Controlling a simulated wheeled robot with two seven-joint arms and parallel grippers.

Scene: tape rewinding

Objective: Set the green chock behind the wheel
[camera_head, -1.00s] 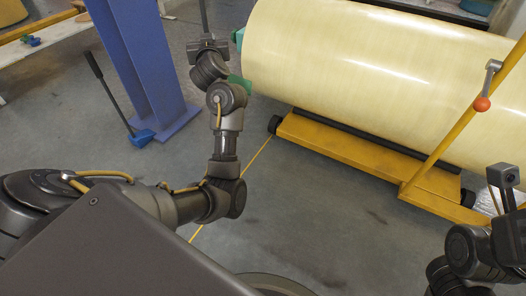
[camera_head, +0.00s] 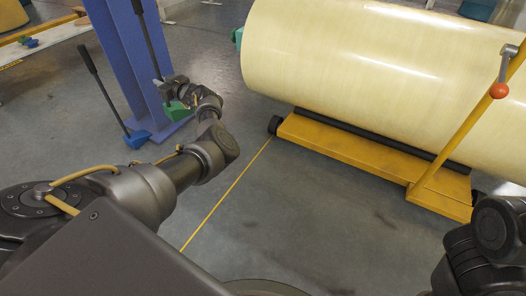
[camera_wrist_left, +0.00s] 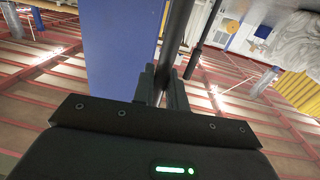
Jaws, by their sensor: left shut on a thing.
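The green chock (camera_head: 177,111) hangs at the lower end of a long dark handle (camera_head: 147,38), in front of the blue post. My left gripper (camera_head: 161,86) is shut on that handle, just above the chock. In the left wrist view the fingers (camera_wrist_left: 162,86) close around the dark rod (camera_wrist_left: 178,35). Whether the chock touches the floor is unclear. The yellow cart (camera_head: 345,150) under the big cream roll (camera_head: 370,75) has a black wheel (camera_head: 275,125) at its left end, to the right of the chock and apart from it. My right gripper is out of view.
A blue chock (camera_head: 138,139) with its own dark handle (camera_head: 102,85) stands on the floor left of the blue post (camera_head: 117,50). A yellow line (camera_head: 225,195) runs along the floor toward the wheel. The floor between post and cart is clear. A yellow lever post (camera_head: 465,135) rises at right.

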